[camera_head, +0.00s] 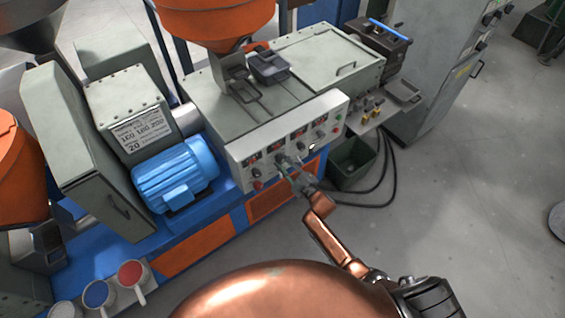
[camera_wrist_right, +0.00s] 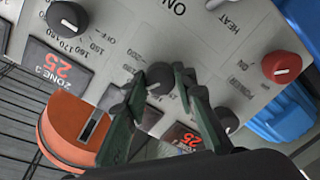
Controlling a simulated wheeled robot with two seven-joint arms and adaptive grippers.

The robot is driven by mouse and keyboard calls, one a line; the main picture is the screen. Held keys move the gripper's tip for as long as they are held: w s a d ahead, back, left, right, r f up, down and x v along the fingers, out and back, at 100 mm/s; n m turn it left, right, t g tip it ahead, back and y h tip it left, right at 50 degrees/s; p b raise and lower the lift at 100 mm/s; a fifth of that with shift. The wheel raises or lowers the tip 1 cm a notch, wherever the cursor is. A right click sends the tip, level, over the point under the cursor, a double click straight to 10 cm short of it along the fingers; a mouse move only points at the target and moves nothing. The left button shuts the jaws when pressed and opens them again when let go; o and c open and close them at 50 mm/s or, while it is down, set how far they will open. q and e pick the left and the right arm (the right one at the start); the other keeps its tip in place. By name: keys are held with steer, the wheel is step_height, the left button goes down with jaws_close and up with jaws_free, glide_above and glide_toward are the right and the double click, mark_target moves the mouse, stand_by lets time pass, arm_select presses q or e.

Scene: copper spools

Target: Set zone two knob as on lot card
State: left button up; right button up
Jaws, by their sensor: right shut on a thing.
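The control panel (camera_head: 290,138) of the machine carries a row of black knobs with red number displays. In the wrist view the panel is turned over. My right gripper (camera_wrist_right: 160,88) is shut on the black knob, taken as the zone two knob (camera_wrist_right: 159,74), in the middle of the row, with dial marks around it. The fingers hide part of its dial, so its setting is unclear. My right gripper also shows at the panel front in the head view (camera_head: 288,168). The lot card (camera_head: 141,136) on the grey housing reads 160 180 200 and 20. My left gripper is out of view.
Other black knobs (camera_wrist_right: 67,15) and a red knob (camera_wrist_right: 282,67) sit close to the gripper. A zone display (camera_wrist_right: 60,65) reads 25. A blue motor (camera_head: 175,175) stands left of the panel, and a dark bin (camera_head: 353,162) is on the floor at right.

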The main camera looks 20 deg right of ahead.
stand_by(0.3)
steer(key=o, duration=1.2)
steer(key=shift+c, duration=0.2)
steer(key=shift+s, duration=0.15)
steer(key=v, duration=1.1)
steer(key=shift+s+d, duration=0.15)
steer(key=shift+s, duration=0.25)
